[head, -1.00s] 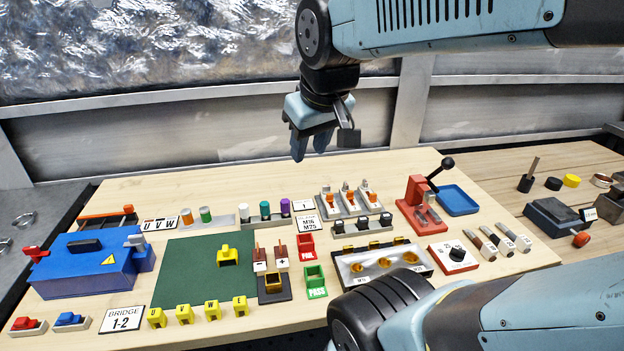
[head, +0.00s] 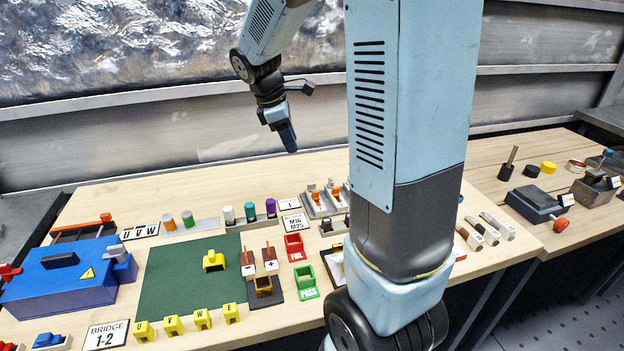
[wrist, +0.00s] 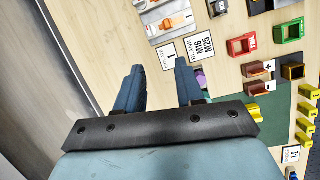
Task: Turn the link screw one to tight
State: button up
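The link screws appear to be the orange pieces on grey plates in a row behind the middle of the bench. The leftmost orange piece (head: 315,197) stands beside a white card marked 1 (head: 289,203). Others in the row are partly hidden behind my arm. In the wrist view an orange piece on a grey plate (wrist: 172,24) lies beyond the fingertips, near the top edge. I cannot tell the screw's setting. My gripper (head: 291,148) hangs above and behind this row, apart from everything. In the wrist view my gripper (wrist: 158,75) is open and empty.
A blue box (head: 66,284) and green mat (head: 180,272) fill the left. Capped cylinders (head: 250,211) stand left of the orange pieces. Red and green bins (head: 306,283) stand in front. My arm hides the bench's right middle. The strip below the back wall is clear.

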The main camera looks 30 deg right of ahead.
aim_at(311, 183)
jog(key=d+f, duration=0.2)
jog(key=f, duration=0.3)
jog(key=w+d+f+n, duration=0.1)
jog(key=d+f, duration=0.1)
jog(key=f, duration=0.3)
jog(key=w+d+f+n, duration=0.1)
jog(key=d+f, duration=0.1)
jog(key=f, duration=0.4)
jog(key=shift+d+g+h, duration=0.3)
jog(key=shift+d+g, duration=0.05)
jog(key=shift+g, duration=0.05)
jog(key=shift+c, duration=0.3)
grip_shut()
